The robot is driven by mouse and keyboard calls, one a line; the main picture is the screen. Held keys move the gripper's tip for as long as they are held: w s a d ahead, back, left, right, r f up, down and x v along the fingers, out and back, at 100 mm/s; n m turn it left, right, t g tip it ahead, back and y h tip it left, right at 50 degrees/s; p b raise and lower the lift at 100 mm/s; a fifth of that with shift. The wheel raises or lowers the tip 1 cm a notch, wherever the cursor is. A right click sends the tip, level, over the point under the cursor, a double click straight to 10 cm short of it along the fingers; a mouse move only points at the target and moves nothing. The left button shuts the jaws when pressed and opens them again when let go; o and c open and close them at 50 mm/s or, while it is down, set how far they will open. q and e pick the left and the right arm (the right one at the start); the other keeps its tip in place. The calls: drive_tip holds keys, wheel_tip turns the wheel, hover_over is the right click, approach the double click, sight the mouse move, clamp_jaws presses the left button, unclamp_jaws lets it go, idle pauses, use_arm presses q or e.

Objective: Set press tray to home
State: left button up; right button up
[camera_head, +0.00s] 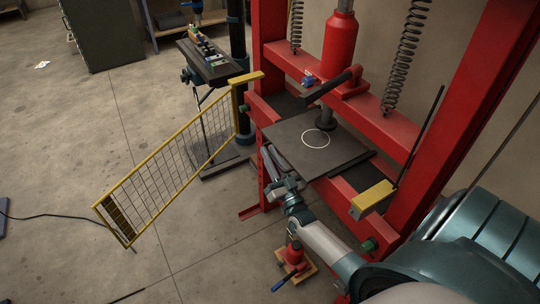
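The press tray (297,153) is a flat dark plate with a white ring marked on it. It lies between the red uprights of the press, below the ram, and its front edge juts out past the red lower beam. My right gripper (271,166) is at the tray's front left edge, with the arm coming up from the lower right. I cannot tell whether it touches the tray or how far its fingers are apart. My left gripper is not in view.
The red press frame (437,130) rises on both sides of the tray. A yellow mesh guard (172,176) stands swung out to the left. A yellow block (373,195) sits at the beam's right. A red jack (294,253) stands on the floor. Open floor lies left.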

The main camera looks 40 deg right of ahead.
use_arm(q)
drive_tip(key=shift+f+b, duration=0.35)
drive_tip(key=shift+b, duration=0.05)
use_arm(e)
drive_tip(key=v, duration=1.7)
drive_tip(key=shift+s, duration=0.15)
drive_tip(key=shift+o, duration=0.7)
